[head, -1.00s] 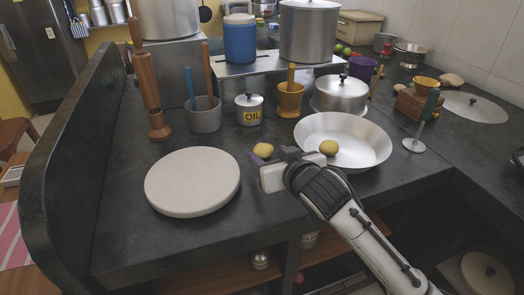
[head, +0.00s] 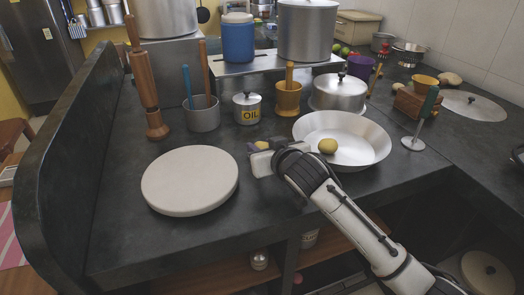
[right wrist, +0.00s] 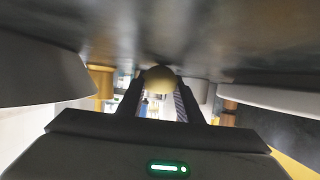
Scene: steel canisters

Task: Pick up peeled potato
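A yellow peeled potato (head: 262,145) lies on the dark counter between the white round board and the metal bowl, mostly hidden behind my right gripper in the head view. In the right wrist view the potato (right wrist: 160,78) sits centred at the fingertips. My right gripper (right wrist: 160,92) has its two dark fingers apart, one on each side of the potato; I cannot tell whether they touch it. A second potato (head: 328,146) lies in the wide metal bowl (head: 365,150). My left gripper is not in view.
The white round board (head: 190,180) lies to the left. The bowl is close on the right. The counter's front left is clear.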

